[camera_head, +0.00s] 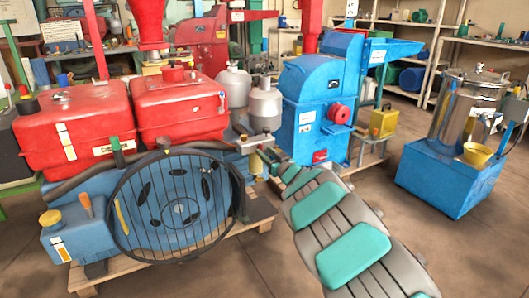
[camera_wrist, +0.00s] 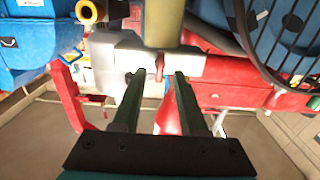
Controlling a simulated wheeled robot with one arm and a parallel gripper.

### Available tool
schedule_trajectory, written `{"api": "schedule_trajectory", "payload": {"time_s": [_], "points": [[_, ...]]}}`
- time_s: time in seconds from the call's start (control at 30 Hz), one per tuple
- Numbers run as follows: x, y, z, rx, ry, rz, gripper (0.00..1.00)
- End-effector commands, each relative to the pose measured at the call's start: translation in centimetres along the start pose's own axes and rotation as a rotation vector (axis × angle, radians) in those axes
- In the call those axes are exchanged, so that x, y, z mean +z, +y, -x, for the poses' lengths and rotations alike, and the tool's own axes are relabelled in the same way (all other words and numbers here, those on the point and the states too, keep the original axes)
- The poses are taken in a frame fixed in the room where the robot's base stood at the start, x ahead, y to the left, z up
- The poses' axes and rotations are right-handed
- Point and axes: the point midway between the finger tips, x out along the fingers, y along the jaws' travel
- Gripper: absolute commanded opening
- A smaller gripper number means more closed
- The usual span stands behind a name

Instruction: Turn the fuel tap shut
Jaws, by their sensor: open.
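My gripper (camera_wrist: 159,76) is open, with its two dark green fingers apart. A small red lever, apparently the fuel tap's handle (camera_wrist: 159,66), shows between the fingertips in the wrist view. It sits against a pale grey block (camera_wrist: 128,62), beside a yellowish cylindrical bowl (camera_wrist: 161,22). The fingers stand to either side of the lever; I cannot tell whether either touches it. In the head view my gripper (camera_head: 264,153) reaches the right end of the blue engine (camera_head: 170,205). The lever cannot be made out there.
The engine's round wire guard (camera_head: 172,208) lies left of my arm; its bars also show in the wrist view (camera_wrist: 290,45). The blue mill (camera_head: 315,105) stands behind my gripper. A blue box with a steel drum (camera_head: 445,180) stands right, with open floor between.

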Motion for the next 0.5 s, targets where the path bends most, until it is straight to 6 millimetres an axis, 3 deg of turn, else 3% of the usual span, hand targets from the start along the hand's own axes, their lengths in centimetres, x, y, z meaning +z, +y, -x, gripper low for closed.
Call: {"api": "schedule_trajectory", "payload": {"time_s": [0.2, 0.5], "points": [[0.0, 0.0, -1.4, 0.001, -0.001, 0.001, 0.42], [-0.1, 0.0, -1.7, 0.001, -0.001, 0.001, 0.42]]}}
